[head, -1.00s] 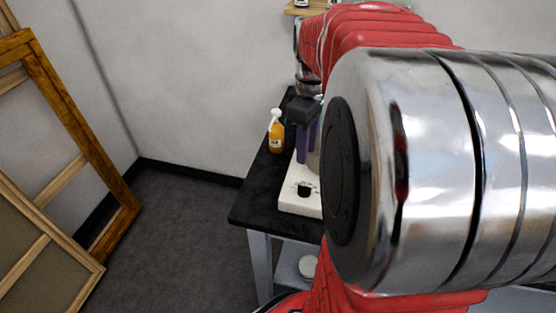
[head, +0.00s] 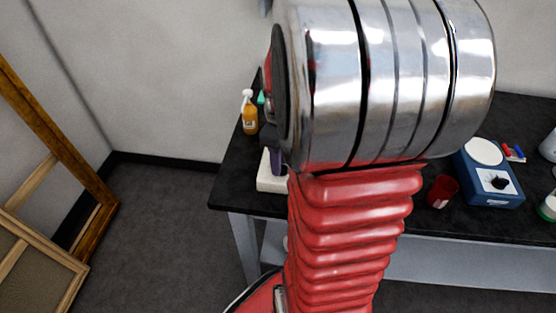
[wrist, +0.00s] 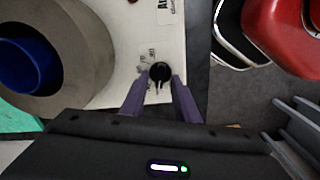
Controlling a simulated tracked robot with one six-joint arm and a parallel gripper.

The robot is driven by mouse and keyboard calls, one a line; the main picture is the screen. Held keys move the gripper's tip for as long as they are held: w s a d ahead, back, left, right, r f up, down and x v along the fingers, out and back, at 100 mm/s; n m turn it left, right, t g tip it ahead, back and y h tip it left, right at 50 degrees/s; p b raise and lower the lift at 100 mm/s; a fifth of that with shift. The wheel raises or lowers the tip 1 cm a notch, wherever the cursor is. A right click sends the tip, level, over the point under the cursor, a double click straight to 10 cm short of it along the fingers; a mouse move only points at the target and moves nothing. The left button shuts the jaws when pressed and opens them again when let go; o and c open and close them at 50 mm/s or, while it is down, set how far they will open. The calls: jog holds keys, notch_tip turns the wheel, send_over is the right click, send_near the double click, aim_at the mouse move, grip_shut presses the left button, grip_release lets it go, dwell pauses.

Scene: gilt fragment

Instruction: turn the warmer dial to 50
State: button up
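The warmer is a white-based unit (wrist: 112,92) with a grey round body (wrist: 88,28) and a blue vessel (wrist: 28,65) inside it, in the wrist view. Its black dial (wrist: 160,72) sits on the white base near small printed marks, which are too blurred to read. My gripper (wrist: 158,83) is open, its two purple fingers apart, with the dial between or just beyond the tips. I cannot tell whether they touch it. In the head view, only a corner of the white base (head: 270,184) shows; my arm hides the dial and most of the gripper.
A yellow pump bottle (head: 249,118) stands behind the warmer on the black table (head: 380,222). Right of my arm are a red cup (head: 441,191) and a blue device with a white plate (head: 488,170). Wooden frames (head: 75,165) lean at the left.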

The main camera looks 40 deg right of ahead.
grip_shut()
dwell(0.3)
jog(key=shift+a, duration=0.15)
